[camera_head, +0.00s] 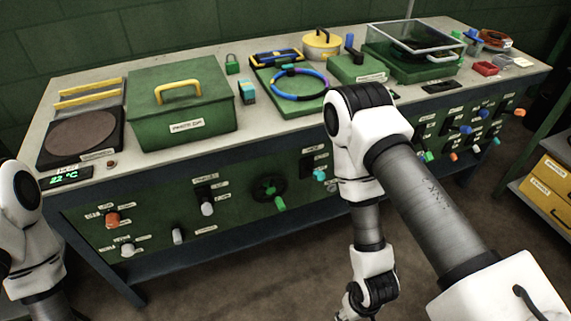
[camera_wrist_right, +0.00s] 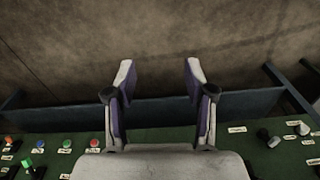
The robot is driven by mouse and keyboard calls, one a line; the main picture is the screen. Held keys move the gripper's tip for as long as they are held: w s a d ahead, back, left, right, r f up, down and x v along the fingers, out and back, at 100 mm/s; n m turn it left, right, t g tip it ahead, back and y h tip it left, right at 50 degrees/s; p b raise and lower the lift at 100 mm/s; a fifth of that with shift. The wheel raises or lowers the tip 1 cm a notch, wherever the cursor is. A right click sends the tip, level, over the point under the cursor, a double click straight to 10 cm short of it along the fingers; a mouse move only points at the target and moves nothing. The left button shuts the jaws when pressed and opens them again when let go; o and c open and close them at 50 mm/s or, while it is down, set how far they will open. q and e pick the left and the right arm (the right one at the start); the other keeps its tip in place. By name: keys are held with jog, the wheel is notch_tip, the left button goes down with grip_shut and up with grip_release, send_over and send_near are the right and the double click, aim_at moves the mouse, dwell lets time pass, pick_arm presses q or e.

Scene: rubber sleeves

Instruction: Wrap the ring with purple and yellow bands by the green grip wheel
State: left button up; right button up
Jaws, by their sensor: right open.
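A thin ring (camera_head: 300,98) with blue, purple and some lighter bands lies on a green plate (camera_head: 263,77) on the bench top; its exact band colours are hard to tell. A dark wheel (camera_head: 266,187) with a green grip (camera_head: 280,203) is on the bench's front panel, below the ring. My right gripper (camera_wrist_right: 159,80) is open and empty, with floor between and beyond its fingers. In the head view it hangs low in front of the bench, partly cut off by the lower edge. My left arm shows at the left edge, its gripper out of frame.
A green box (camera_head: 182,115) with a yellow handle stands left of the ring. A yellow-lidded pot (camera_head: 322,45) and a clear case (camera_head: 415,40) stand behind and right. Knobs protrude from the front panel. A shelf (camera_head: 540,184) with yellow boxes stands right.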

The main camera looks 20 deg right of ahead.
jog(key=w+t, duration=0.4)
jog(key=w, duration=0.5)
jog(key=t+b, duration=1.2)
jog(key=b, duration=1)
send_near(283, 210)
notch_tip(283, 210, up, 3)
jog(key=w+d, duration=0.1)
jog(key=d, duration=0.1)
jog(key=shift+t+y, duration=0.3)
jog(key=shift+t, duration=0.4)
jog(key=w+f+b, duration=0.1)
jog(key=b, duration=0.1)
jog(key=w+a+f+b, duration=0.1)
jog(key=f+b, duration=0.1)
jog(key=b, duration=0.1)
jog(key=w+a+f+b, duration=0.1)
jog(key=b, duration=0.2)
jog(key=shift+f, duration=0.15)
jog(key=shift+w, duration=0.25)
jog(key=w+b, duration=0.1)
jog(key=w, duration=0.5)
jog(key=shift+w+a+b, duration=0.1)
jog(key=shift+w+b, duration=0.25)
jog(key=shift+w, duration=0.05)
jog(key=shift+w+r, duration=0.25)
grip_shut()
